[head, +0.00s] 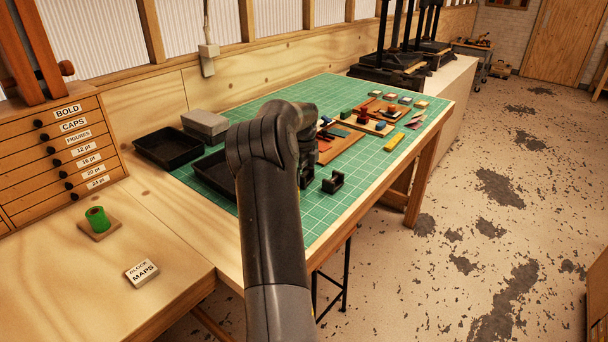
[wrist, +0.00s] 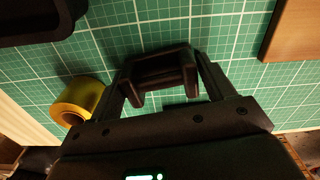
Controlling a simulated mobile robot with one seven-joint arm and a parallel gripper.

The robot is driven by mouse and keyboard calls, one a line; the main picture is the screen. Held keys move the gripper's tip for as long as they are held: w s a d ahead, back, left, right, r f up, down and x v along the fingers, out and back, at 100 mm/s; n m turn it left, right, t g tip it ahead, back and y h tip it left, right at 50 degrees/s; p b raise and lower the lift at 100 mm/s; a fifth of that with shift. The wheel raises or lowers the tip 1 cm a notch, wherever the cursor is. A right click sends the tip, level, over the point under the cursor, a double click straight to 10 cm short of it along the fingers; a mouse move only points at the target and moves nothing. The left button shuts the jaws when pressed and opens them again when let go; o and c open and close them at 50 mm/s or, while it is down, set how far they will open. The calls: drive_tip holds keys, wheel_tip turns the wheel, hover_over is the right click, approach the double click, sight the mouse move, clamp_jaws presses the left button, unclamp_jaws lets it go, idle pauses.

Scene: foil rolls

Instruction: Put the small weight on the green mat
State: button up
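The green mat (head: 365,200) is a gridded cutting mat covering the table, and it fills the wrist view (wrist: 225,25). A small black U-shaped piece (head: 333,183) stands on it near the front edge. In the wrist view a dark U-shaped piece (wrist: 160,70) lies between the fingers of my gripper (wrist: 163,62); it looks like the same piece. The fingers are spread apart, and I cannot tell if they touch it. My arm hides the gripper in the head view. I cannot make out for certain which thing is the small weight.
A yellow roll (wrist: 77,98) is left of my gripper. Black trays (head: 168,147) and a grey block (head: 205,125) are at the left. A wooden board (head: 340,145) lies behind.

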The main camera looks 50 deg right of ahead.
sight(304, 173)
drive_tip(key=shift+o, duration=1.4)
wheel_tip(304, 173, up, 12)
drive_tip(key=shift+r, duration=0.2)
drive_tip(key=a+r+n+t, duration=0.1)
drive_tip(key=a+r+n, duration=0.3)
drive_tip(key=a, duration=0.7)
drive_tip(key=s+a+r+n+t, duration=0.1)
drive_tip(key=a+r+n, duration=0.2)
drive_tip(key=a+n, duration=0.55)
drive_tip(key=a+r+n+t, duration=0.1)
drive_tip(key=a+r+n, duration=0.25)
drive_tip(key=a, duration=0.95)
drive_tip(key=s+a+f+n+t, duration=0.1)
drive_tip(key=s+a+f+n, duration=0.3)
drive_tip(key=s+a+n, duration=0.4)
drive_tip(key=s+a+f+n+t, duration=0.1)
drive_tip(key=s+a+f+n, duration=0.3)
drive_tip(key=s+a+n, duration=0.5)
drive_tip(key=a+n, duration=0.1)
drive_tip(key=a, duration=0.4)
drive_tip(key=shift+a+t, duration=0.25)
drive_tip(key=shift+t, duration=0.05)
